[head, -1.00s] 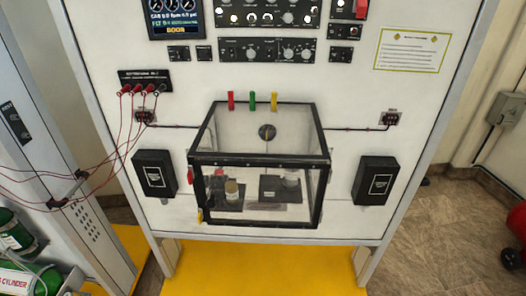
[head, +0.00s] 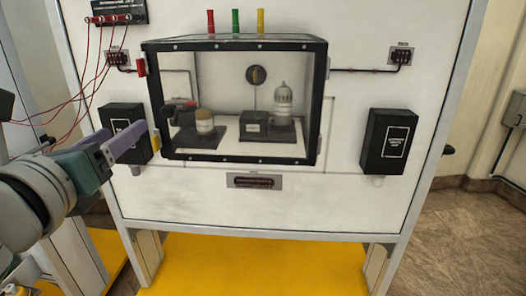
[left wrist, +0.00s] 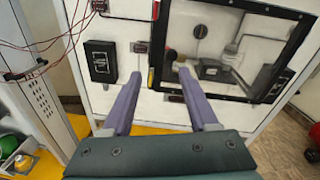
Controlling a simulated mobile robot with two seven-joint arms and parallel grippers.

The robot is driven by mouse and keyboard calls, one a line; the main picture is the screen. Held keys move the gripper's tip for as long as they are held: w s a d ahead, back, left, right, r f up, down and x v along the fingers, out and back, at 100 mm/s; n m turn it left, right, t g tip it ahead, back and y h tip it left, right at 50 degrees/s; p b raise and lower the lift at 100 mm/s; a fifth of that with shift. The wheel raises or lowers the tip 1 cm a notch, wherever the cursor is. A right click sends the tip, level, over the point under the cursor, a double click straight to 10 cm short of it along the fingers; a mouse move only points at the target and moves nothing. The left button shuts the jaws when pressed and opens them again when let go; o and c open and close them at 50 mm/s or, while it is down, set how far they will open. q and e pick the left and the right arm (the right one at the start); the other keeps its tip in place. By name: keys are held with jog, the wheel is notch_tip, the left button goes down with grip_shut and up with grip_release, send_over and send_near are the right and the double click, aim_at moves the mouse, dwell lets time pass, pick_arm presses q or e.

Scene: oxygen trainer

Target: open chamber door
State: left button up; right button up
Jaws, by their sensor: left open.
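The chamber (head: 235,159) is a clear box with a black frame, mounted on the white panel. Its front door is shut. A red tab (head: 141,67) sits at its upper left edge and a yellow tab (head: 155,141) at its lower left edge. My left gripper (head: 132,140) comes in from the left, open and empty, with purple fingers just left of the yellow tab. In the left wrist view the yellow tab (left wrist: 151,77) shows between the open fingers (left wrist: 161,73); contact cannot be told. The chamber frame (left wrist: 211,96) lies at the right there. My right gripper is not in view.
Black boxes flank the chamber at left (head: 120,118) and right (head: 388,140). Red cables (head: 90,60) hang at the upper left. Inside the chamber are a jar (head: 205,121) and a ribbed white device (head: 284,100). The panel below is mostly clear.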

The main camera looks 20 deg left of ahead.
aim_at(166, 113)
pick_arm(q)
jog(key=w+m, duration=0.1)
jog(key=w, duration=0.2)
jog(key=w+m, duration=0.1)
jog(key=w, duration=0.3)
jog(key=w+a+f+m, duration=0.1)
jog(key=w, duration=0.3)
jog(key=shift+t+h, duration=0.4)
jog(key=shift+f, duration=0.1)
grip_shut()
dwell(0.8)
